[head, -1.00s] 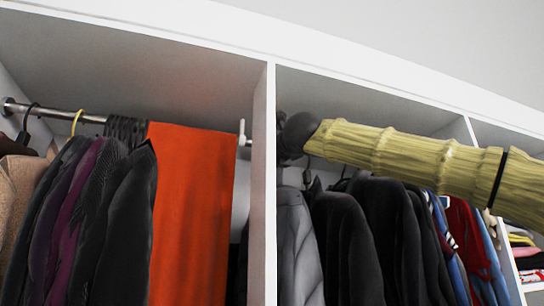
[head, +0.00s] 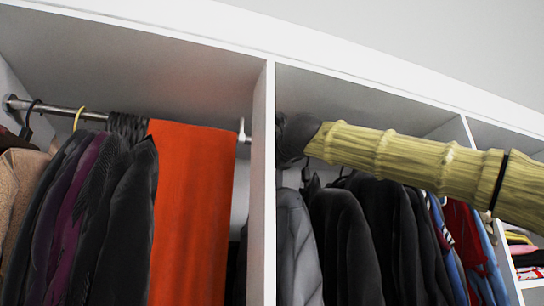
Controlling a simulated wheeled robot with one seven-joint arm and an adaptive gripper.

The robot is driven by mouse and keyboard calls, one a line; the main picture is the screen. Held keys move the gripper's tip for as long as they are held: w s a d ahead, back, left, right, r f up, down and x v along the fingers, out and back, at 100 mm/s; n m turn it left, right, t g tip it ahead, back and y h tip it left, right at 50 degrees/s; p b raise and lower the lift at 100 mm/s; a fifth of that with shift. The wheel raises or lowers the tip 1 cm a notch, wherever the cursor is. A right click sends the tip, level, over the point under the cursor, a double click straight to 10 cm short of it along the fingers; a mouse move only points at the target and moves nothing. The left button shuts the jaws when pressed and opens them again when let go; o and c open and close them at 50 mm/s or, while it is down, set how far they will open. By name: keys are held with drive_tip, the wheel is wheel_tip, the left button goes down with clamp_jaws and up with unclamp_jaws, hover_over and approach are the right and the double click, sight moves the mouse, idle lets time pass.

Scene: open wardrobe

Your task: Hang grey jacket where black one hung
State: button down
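A grey puffy jacket (head: 299,255) hangs at the left end of the right compartment, close to the divider. A black jacket (head: 343,250) hangs just right of it, with more dark jackets (head: 392,235) beyond. My gripper (head: 291,138) is dark and sits at the end of my yellow-green arm, above the grey jacket and beside the divider. Its fingers are small, dark and partly cut off by the divider edge. Whether they are open or shut on a hanger cannot be told. The hooks below my gripper are mostly hidden.
The white divider (head: 262,190) stands directly left of my gripper. The left compartment holds a rail (head: 60,108), dark and purple jackets, and an orange cloth (head: 192,215). Red and blue garments (head: 465,230) hang further right. Folded clothes (head: 524,250) lie on shelves at far right.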

drive_tip(key=shift+a+f+b, duration=0.1)
drive_tip(key=shift+f+b, duration=0.35)
drive_tip(key=shift+f, duration=0.05)
idle(0.6)
drive_tip(key=c, duration=1.3)
unclamp_jaws()
drive_tip(key=shift+s, duration=0.1)
drive_tip(key=v, duration=1.2)
